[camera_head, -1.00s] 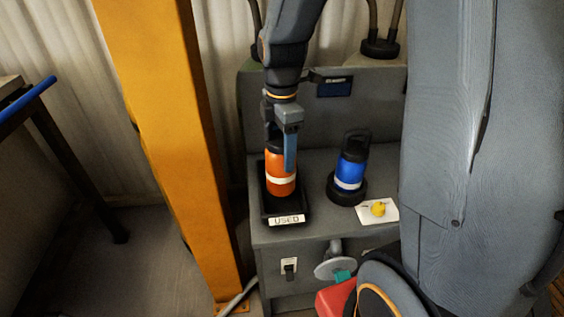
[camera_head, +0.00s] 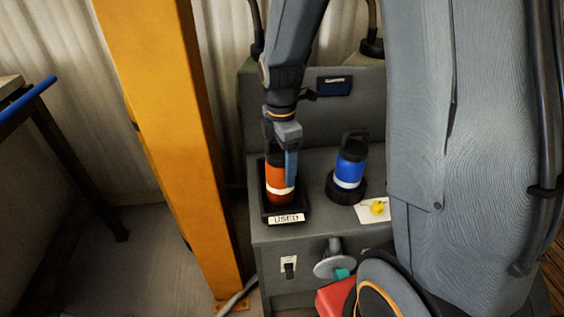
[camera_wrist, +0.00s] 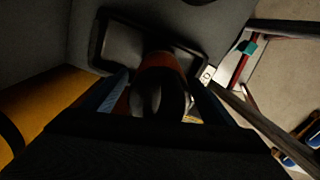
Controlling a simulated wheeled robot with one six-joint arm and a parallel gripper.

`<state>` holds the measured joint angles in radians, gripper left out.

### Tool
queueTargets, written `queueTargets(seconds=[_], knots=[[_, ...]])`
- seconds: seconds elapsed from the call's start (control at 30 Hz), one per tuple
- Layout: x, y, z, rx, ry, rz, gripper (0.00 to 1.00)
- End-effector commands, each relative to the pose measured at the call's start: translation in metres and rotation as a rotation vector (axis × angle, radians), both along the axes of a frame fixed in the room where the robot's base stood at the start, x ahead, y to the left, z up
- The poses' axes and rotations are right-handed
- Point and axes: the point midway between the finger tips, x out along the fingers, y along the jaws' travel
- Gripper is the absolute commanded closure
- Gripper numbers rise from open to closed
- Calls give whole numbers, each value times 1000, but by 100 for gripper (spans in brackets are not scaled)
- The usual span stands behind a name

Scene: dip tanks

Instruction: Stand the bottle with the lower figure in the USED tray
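An orange bottle (camera_head: 276,181) with a black cap and a white band stands upright, or nearly so, inside the black USED tray (camera_head: 266,212). Whether its base rests on the tray floor is hidden. My gripper (camera_head: 290,178) is shut on the orange bottle from above, one blue finger showing along its right side. In the wrist view the bottle (camera_wrist: 163,66) sits between the two fingers (camera_wrist: 160,98), over the dark tray (camera_wrist: 97,45). A blue bottle (camera_head: 349,170) with a black cap and white band stands in a round black holder (camera_head: 345,194) to the right. No figures are readable on either bottle.
A white card with a yellow piece (camera_head: 377,208) lies right of the blue bottle. A yellow post (camera_head: 165,130) stands close on the left. A grey back panel (camera_head: 345,112) rises behind the bench. A round grey handle (camera_head: 332,266) sticks out in front.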

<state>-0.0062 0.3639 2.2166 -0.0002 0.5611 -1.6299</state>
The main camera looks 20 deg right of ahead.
Motion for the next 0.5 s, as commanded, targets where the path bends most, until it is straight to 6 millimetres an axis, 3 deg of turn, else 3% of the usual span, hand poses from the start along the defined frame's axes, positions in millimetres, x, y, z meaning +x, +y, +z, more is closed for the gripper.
queueTargets(seconds=[0.27, 0.5], knots=[[1, 0, 6, 0, -1, 0, 21], [2, 0, 42, 0, -6, 0, 21]])
